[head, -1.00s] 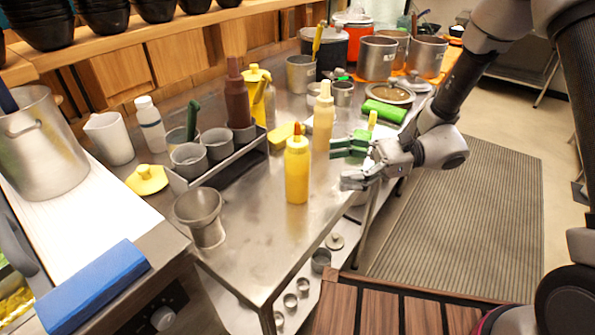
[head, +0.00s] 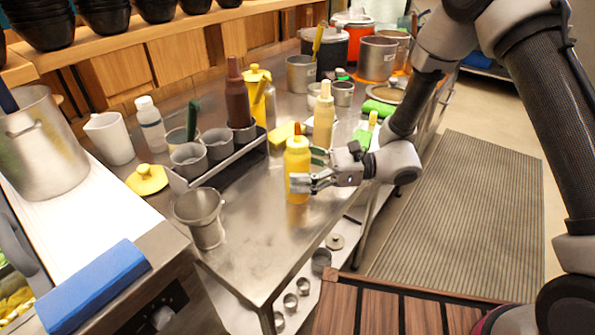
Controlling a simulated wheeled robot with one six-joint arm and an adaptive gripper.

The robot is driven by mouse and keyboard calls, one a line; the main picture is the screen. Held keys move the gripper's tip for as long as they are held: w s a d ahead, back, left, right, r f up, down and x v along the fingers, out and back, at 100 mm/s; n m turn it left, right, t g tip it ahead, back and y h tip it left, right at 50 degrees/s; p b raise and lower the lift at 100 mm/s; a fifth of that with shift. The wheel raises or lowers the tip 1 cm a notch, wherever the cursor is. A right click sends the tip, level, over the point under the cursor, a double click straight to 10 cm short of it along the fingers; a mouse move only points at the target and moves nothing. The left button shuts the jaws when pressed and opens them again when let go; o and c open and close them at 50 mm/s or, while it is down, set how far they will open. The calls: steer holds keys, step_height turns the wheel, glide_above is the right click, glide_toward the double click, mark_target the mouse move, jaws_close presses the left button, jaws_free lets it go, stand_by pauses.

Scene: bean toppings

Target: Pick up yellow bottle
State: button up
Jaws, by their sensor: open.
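My gripper (head: 306,172) is open at the bottle's right side, at about mid-height. One finger overlaps the front of the bottle in the picture, and the other shows near its right edge, partly behind it. I cannot tell whether either finger touches it. The bottle's lower front is partly hidden by the finger.
A beige bottle (head: 324,116) stands close behind the yellow bottle. A rack with metal cups (head: 188,160) and a metal pot (head: 201,216) stand to the left. The table front is clear.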

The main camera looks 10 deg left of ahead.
mark_target(298, 140)
steer(key=c, duration=0.8)
steer(key=shift+c, duration=0.2)
step_height(298, 140, up, 10)
steer(key=shift+r, duration=0.1)
steer(key=shift+o, duration=0.5)
stand_by(0.4)
